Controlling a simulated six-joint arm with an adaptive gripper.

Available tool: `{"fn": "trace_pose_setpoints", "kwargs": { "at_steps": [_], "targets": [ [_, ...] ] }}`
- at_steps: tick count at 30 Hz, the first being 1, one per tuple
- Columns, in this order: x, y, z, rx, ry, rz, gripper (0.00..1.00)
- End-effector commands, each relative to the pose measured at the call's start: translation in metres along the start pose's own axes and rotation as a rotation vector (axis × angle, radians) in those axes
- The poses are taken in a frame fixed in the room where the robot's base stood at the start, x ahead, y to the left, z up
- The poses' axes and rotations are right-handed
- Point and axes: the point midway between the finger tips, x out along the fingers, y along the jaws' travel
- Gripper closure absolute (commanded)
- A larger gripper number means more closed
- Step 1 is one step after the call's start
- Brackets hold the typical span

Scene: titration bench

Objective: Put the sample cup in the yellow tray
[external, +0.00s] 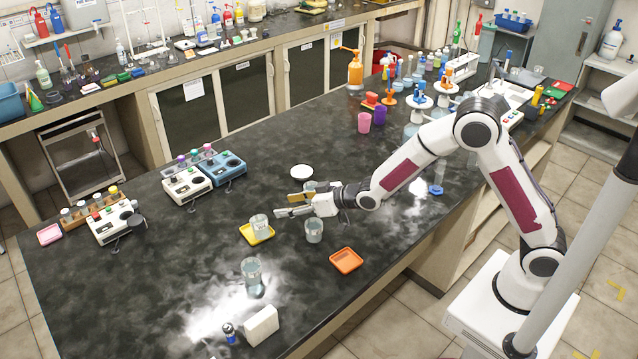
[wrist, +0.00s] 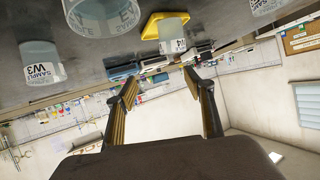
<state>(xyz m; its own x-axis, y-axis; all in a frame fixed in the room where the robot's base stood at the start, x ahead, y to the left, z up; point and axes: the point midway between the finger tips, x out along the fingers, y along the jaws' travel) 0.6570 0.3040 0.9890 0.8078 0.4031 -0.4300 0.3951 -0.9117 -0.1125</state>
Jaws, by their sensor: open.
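The yellow tray (external: 246,232) lies on the dark bench left of my gripper. A clear cup (external: 260,224) with pale contents stands in it. The wrist view shows the yellow tray (wrist: 151,25) at the top, with a labelled cup (wrist: 173,46) at it. My gripper (external: 287,205) is open, level and empty, just right of the tray and apart from that cup. Another clear cup (external: 314,232) stands in front of my gripper, and one more (external: 309,186) is partly hidden behind it. In the wrist view, one cup (wrist: 38,68) has a label reading about "SAMPLE W3".
A taller glass (external: 252,278) stands nearer the front, and an orange tray (external: 346,261) lies at the right. A white dish (external: 302,171) is behind my gripper. Instruments (external: 187,184) stand at the left; purple and pink cups (external: 364,122) stand farther back. Bench between is clear.

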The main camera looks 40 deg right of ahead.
Motion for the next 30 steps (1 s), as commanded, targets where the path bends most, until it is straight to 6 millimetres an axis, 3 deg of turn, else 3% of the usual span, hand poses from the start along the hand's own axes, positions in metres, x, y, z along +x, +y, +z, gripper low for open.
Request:
{"fn": "trace_pose_setpoints", "kwargs": {
  "at_steps": [3,13,21,30],
  "targets": [
    [-0.024,0.016,-0.016,0.004,-0.024,0.030,0.47],
    [-0.097,0.057,-0.038,0.019,-0.114,0.108,0.47],
    [-0.163,0.083,-0.043,0.038,-0.189,0.166,0.47],
    [-0.240,0.104,-0.036,0.063,-0.274,0.224,0.47]
  ]
}}
